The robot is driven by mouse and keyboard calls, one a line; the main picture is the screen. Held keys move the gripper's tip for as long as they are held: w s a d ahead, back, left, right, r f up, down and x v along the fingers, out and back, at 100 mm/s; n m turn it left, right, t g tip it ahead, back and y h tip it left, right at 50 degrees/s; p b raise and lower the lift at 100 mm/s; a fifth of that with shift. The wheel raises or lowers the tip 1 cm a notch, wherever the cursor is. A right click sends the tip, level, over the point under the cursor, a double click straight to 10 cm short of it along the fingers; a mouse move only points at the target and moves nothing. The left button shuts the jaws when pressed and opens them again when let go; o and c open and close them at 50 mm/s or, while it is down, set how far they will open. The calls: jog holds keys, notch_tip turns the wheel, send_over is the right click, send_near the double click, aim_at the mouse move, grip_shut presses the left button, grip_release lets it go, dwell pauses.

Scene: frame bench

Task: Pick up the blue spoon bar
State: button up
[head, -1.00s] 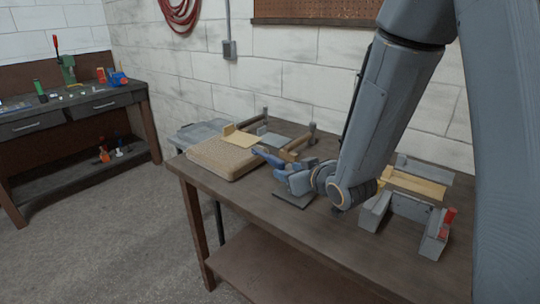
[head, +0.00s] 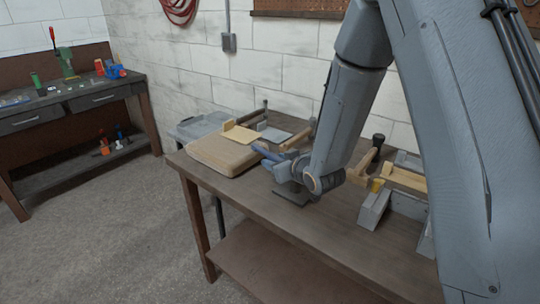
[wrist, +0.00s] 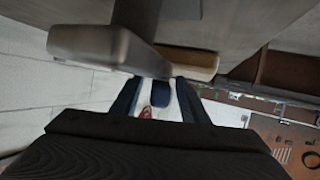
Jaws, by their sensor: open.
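My gripper (wrist: 158,102) shows two dark blue fingers, spread apart, in the wrist view. A dark blue rounded piece (wrist: 160,92) shows between them, with pale wall around it. It may be the blue spoon bar, but I cannot tell for sure, nor how far away it is. No contact with the fingers is clear. In the head view my gripper (head: 265,154) is low over the bench, beside the tan pad. My arm covers part of the bench, and no separate blue bar can be made out there.
The tan pad (head: 212,153) lies at the bench's left end, with a wooden plate (head: 240,135) on it. A dark plate (head: 291,197) lies below my gripper. Grey blocks (head: 373,209) and a mallet (head: 368,160) are to the right. The front of the bench (head: 265,225) is clear.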

jog(key=shift+p+x, duration=0.95)
jog(key=shift+x, duration=1.25)
jog(key=shift+r, duration=0.1)
grip_shut()
